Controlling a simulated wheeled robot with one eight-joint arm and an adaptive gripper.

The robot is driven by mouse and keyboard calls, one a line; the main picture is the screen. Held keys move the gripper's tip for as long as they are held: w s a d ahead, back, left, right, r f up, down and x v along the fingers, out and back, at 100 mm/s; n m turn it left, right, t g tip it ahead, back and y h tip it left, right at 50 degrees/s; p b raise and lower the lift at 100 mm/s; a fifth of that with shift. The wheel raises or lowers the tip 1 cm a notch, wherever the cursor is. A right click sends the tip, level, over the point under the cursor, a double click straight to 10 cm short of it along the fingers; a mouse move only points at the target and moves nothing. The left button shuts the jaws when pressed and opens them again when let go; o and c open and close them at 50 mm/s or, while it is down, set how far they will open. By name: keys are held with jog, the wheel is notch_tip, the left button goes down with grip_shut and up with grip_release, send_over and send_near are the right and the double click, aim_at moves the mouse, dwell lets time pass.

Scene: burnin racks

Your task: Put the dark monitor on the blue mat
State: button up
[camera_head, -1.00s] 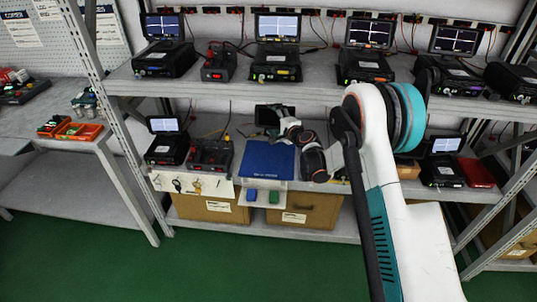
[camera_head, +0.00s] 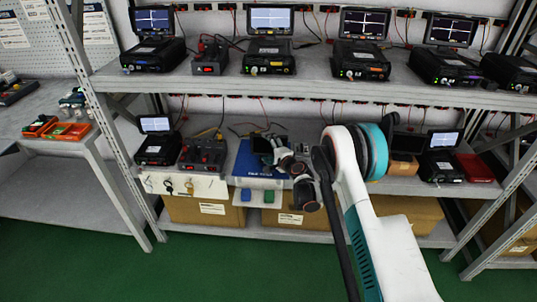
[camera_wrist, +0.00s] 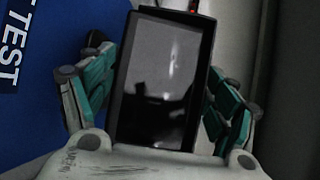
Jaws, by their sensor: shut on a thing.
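The dark monitor (camera_head: 262,145) has a thin black frame and a blank, reflective screen. It fills the middle of the wrist view (camera_wrist: 160,80). My gripper (camera_head: 272,147) is shut on it, with the teal and black fingers (camera_wrist: 160,100) on its two sides. The blue mat (camera_head: 245,165) lies on the lower shelf, and its printed part shows at the left of the wrist view (camera_wrist: 30,120). In the head view the monitor overlaps the mat's far right part. Whether it touches the mat, I cannot tell. My gripper and arm hide the mat's right side.
Left of the mat stand a dark power unit (camera_head: 203,153) and a device with a lit screen (camera_head: 157,142). To the right are a cardboard box (camera_head: 403,166), another device (camera_head: 440,160) and a red box (camera_head: 474,168). The upper shelf (camera_head: 220,85) hangs above, holding several devices.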

jog(key=shift+f, duration=1)
jog(key=shift+f, duration=0.15)
jog(key=o, duration=1.5)
